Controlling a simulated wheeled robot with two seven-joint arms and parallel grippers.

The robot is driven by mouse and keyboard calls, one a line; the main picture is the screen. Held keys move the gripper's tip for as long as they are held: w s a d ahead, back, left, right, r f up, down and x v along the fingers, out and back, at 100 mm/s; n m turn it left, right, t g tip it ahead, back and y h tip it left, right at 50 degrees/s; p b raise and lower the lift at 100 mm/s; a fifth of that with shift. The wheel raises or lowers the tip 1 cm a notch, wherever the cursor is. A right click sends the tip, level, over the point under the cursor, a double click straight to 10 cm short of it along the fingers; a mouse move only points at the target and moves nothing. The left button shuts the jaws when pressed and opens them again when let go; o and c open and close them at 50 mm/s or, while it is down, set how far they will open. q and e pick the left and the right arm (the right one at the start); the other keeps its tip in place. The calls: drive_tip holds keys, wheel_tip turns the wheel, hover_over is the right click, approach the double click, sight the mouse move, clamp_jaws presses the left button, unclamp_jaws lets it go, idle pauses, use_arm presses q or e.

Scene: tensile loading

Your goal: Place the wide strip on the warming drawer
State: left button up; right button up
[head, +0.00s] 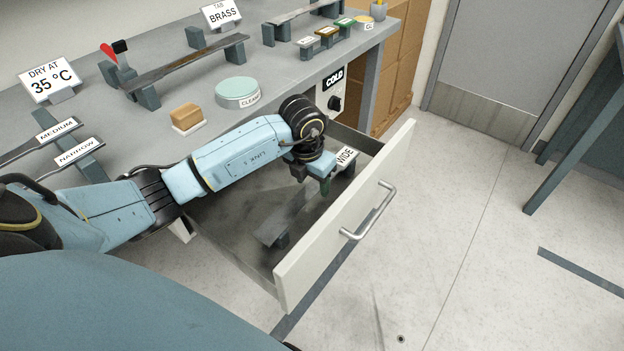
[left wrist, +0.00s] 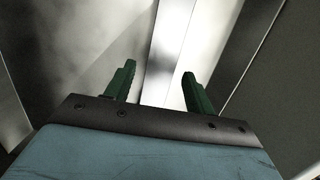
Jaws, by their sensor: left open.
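The warming drawer (head: 332,225) stands pulled open under the bench, with a white front and a bar handle. Inside it, a grey strip (head: 283,217), which I take for the wide strip, lies along the drawer over low dark supports; a WIDE label (head: 345,156) stands at its far end. My left gripper (head: 324,186) points down into the drawer near that label, open. In the left wrist view, the bright strip (left wrist: 167,55) runs between its two green fingers (left wrist: 158,82); I cannot tell whether they touch it. My arm hides part of the strip. My right gripper is out of view.
A COLD sign (head: 333,78) and a knob (head: 334,103) sit beside the drawer. The bench holds a sponge (head: 186,115), a round CLEAN tin (head: 237,92), strip racks (head: 190,62) and a DRY AT 35 °C sign (head: 49,81). The floor (head: 470,230) right of the drawer is clear.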

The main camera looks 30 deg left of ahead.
sight(307, 193)
use_arm(q)
drive_tip(key=shift+r, duration=0.25)
wheel_tip(307, 193, up, 12)
drive_tip(key=s+p, duration=0.1)
drive_tip(key=p, duration=0.2)
drive_tip(key=shift+s+f, duration=0.2)
drive_tip(key=shift+s, duration=0.2)
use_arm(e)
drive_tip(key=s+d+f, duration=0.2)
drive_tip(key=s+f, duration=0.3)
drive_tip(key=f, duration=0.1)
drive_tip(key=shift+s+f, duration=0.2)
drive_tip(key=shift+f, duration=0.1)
